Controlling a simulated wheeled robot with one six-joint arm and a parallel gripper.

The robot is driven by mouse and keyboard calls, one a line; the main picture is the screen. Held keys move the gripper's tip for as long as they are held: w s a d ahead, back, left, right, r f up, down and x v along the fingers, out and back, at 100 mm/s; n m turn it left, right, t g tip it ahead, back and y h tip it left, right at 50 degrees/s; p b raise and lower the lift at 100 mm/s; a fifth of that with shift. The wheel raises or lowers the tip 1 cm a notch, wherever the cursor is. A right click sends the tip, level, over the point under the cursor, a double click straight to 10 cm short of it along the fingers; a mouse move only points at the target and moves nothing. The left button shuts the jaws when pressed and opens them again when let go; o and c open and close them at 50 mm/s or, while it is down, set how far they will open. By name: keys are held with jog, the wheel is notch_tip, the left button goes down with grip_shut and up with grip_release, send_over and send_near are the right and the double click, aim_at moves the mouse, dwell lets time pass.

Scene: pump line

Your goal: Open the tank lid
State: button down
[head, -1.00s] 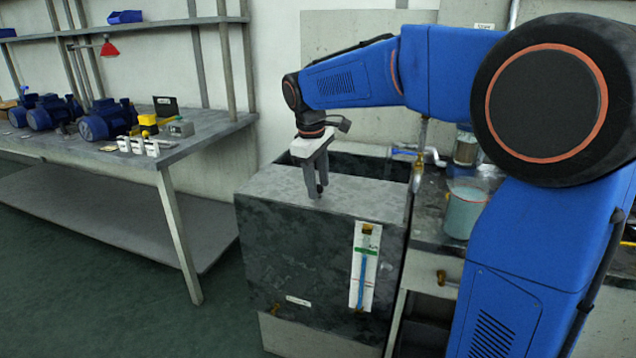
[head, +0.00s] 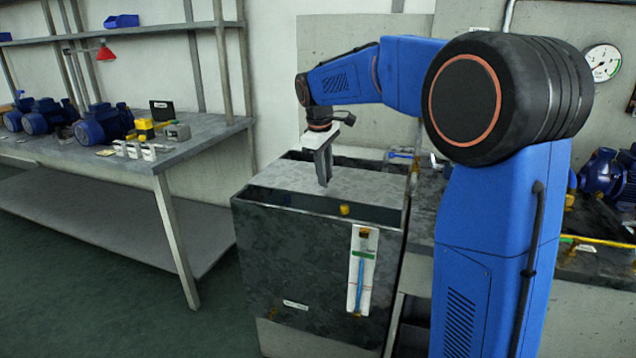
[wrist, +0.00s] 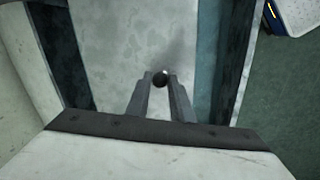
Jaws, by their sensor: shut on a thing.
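The tank (head: 315,260) is a dark grey box with a sight gauge (head: 361,270) on its front wall. Its lid (head: 365,187) is a pale grey plate lying across the middle of the top. Dark open strips show in front of and behind it. My gripper (head: 324,183) points down at the lid, its fingers shut on the small dark round lid knob (wrist: 160,79). In the wrist view the lid (wrist: 130,35) lies beneath the fingers, with an open gap on each side. In the head view the fingers hide the knob.
A yellow piece (head: 344,210) shows in the front opening. A workbench (head: 195,150) with blue motors (head: 103,124) stands at the left. Pipework and a blue pump (head: 608,172) are at the right. The floor (head: 140,305) in front of the bench is clear.

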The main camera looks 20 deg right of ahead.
aim_at(335, 173)
jog(key=w+d, duration=0.1)
jog(key=w, duration=0.1)
jog(key=w+d, duration=0.2)
jog(key=w, duration=0.1)
jog(key=w+d, duration=0.2)
jog(key=shift+w+d, duration=0.25)
jog(key=c, duration=1.6)
grip_release()
jog(key=shift+o, duration=0.2)
notch_tip(335, 173, up, 17)
jog(key=s+a, duration=0.2)
jog(key=shift+s+a, duration=0.15)
jog(key=shift+a, duration=0.1)
